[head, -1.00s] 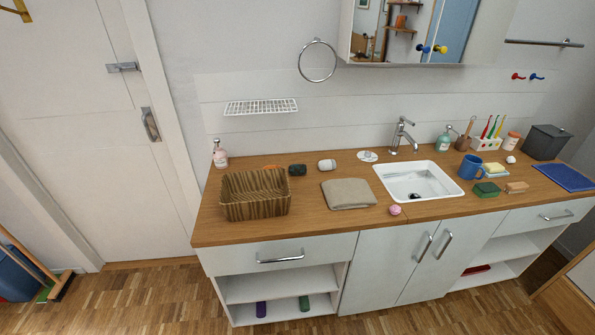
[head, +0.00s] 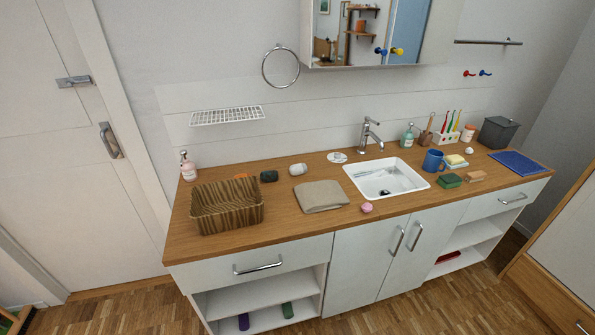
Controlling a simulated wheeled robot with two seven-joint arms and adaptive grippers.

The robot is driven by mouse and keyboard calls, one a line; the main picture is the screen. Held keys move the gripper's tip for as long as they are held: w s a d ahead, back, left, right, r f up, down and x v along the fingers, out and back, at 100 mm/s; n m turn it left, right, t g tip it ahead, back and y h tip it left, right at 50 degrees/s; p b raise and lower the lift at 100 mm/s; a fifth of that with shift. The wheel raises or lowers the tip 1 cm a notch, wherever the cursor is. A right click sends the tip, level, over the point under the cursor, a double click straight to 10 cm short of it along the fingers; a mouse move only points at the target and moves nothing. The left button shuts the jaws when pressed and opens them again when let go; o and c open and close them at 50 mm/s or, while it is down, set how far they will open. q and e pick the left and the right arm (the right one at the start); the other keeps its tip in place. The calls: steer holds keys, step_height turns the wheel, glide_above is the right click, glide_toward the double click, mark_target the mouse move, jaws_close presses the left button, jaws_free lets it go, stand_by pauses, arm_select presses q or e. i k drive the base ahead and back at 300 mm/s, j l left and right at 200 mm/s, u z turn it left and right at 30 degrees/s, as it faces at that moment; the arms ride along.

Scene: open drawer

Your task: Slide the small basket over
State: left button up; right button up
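A small brown striped basket (head: 228,218) stands on the left part of the wooden countertop (head: 300,222), near its front edge. It looks empty from here, though its near wall hides part of the inside. An orange thing, partly hidden, shows just behind its back rim. Neither of my grippers is in the head view, and nothing touches the basket from the front.
Behind the basket are a soap bottle (head: 188,167) and a dark green item (head: 269,176). A folded beige towel (head: 321,196) lies to its right, then a white sink (head: 385,181). A closed drawer with a handle (head: 258,266) is below.

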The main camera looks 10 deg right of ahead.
mark_target(222, 206)
steer(key=i+l+u, duration=0.15)
steer(key=l, duration=0.3)
steer(key=l+u, duration=0.15)
steer(key=l, duration=0.3)
steer(key=i+l+u, duration=0.1)
steer(key=l, duration=0.4)
